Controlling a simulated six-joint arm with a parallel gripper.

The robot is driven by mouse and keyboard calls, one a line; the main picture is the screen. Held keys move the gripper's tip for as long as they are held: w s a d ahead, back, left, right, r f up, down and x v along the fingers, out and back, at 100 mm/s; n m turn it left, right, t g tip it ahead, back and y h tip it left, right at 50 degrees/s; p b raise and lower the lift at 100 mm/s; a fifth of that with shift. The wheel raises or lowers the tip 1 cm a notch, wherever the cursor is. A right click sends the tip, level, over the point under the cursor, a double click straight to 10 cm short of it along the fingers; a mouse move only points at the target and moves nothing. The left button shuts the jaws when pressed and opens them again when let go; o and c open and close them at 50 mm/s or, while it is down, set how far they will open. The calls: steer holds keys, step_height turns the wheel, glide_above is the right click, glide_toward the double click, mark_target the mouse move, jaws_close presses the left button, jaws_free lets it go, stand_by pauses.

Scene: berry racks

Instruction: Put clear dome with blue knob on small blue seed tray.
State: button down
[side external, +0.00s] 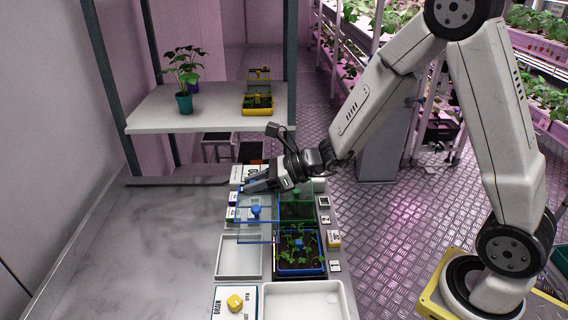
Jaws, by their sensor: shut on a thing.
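The clear dome with blue edges (243,232) and a blue knob (256,211) shows left of centre. My gripper (252,187) is shut on it at its far upper edge, above the left row of places. Exactly where the fingers grip is too small to tell. The small blue seed tray (279,266), blue-rimmed and full of green seedlings, sits in the right row, nearer the camera and right of the dome. A small blue thing shows among its plants. The dome is apart from this tray.
A green-tinted clear cover (305,190) stands behind the blue tray. Empty white trays (238,270) (303,302) lie left and in front. A box with a yellow knob (235,303) is at the front. A shelf (215,118) holds a potted plant and yellow tray. The left counter is clear.

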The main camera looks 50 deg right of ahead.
steer(key=s+d, duration=0.1)
steer(key=s, duration=0.1)
steer(key=s+d, duration=0.4)
steer(key=shift+s+d+r, duration=0.15)
steer(key=shift+s+d, duration=0.1)
steer(key=shift+s, duration=0.15)
steer(key=shift+f, duration=2)
steer(key=shift+f, duration=2)
steer(key=shift+f, duration=0.1)
steer(key=c, duration=0.5)
jaws_free()
steer(key=shift+c, duration=0.2)
